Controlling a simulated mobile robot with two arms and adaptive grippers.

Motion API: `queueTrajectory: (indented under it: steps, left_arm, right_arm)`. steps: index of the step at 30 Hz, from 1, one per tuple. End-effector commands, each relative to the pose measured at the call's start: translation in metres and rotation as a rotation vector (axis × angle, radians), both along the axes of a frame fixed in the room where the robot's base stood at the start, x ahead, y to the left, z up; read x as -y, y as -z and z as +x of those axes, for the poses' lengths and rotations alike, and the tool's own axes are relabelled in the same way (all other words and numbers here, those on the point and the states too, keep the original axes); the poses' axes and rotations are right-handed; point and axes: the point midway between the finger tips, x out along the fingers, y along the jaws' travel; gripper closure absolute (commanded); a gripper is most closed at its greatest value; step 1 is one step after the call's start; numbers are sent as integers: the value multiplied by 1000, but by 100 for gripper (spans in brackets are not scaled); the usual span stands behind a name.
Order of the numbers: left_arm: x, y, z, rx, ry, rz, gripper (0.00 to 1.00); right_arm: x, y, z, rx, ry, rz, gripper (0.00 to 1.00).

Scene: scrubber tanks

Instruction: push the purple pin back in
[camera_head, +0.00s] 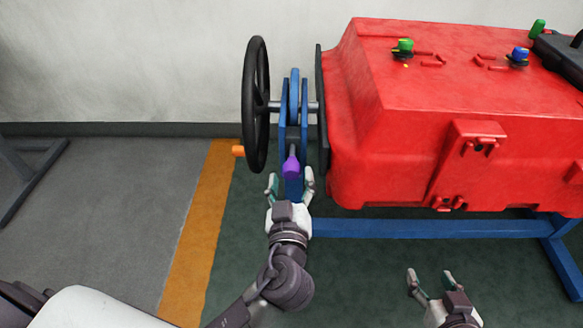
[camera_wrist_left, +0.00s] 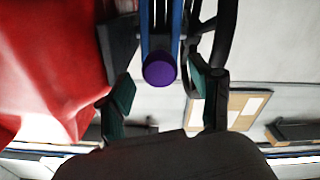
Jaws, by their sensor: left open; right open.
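The purple pin (camera_head: 291,166) sticks out from the blue bracket (camera_head: 294,100) beside the black handwheel. Its round purple end also shows in the left wrist view (camera_wrist_left: 159,69), with the blue bracket bars behind it. My left gripper (camera_head: 290,180) is open, with one finger to each side of the pin's end. In the left wrist view the pin end lies between the open fingers (camera_wrist_left: 160,88), and I see no contact. My right gripper (camera_head: 430,277) is open and empty, low on the right, away from the pin.
The black handwheel (camera_head: 256,105) stands just left of the bracket, with an orange handle (camera_head: 238,151). A large red tank (camera_head: 440,110) is close on the right, on a blue frame (camera_head: 430,229).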

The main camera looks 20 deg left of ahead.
Motion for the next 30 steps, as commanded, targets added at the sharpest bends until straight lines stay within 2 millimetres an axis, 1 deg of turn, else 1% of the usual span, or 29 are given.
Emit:
queueTrajectory:
  steps: [1,3,6,10,17,20,21,28,29,30]
  left_arm:
    - [-2,-1,8,2,-1,3,35]
    - [-5,0,17,1,-1,2,35]
    - [-7,0,24,1,0,1,35]
    - [-8,0,29,-1,0,0,35]
    - [-9,0,29,-1,0,0,35]
    - [-9,0,29,-1,0,0,50]
    - [-9,0,29,-1,0,0,57]
    - [-8,0,29,-1,0,0,95]
    - [-8,0,29,-1,0,0,100]
    - [-8,0,29,-1,0,0,100]
  right_arm:
    - [1,1,-1,-8,1,-2,41]
    - [1,1,-1,-10,1,-4,41]
    - [1,2,-2,-15,1,-5,41]
    - [1,2,-2,-17,1,-5,41]
    - [2,3,-2,-18,2,-6,41]
    - [2,3,-2,-18,2,-6,41]
    - [2,3,-2,-18,2,-6,41]
    - [2,3,-2,-18,2,-6,41]
    - [2,3,-2,-18,2,-6,41]
    - [2,3,-2,-18,3,-5,41]
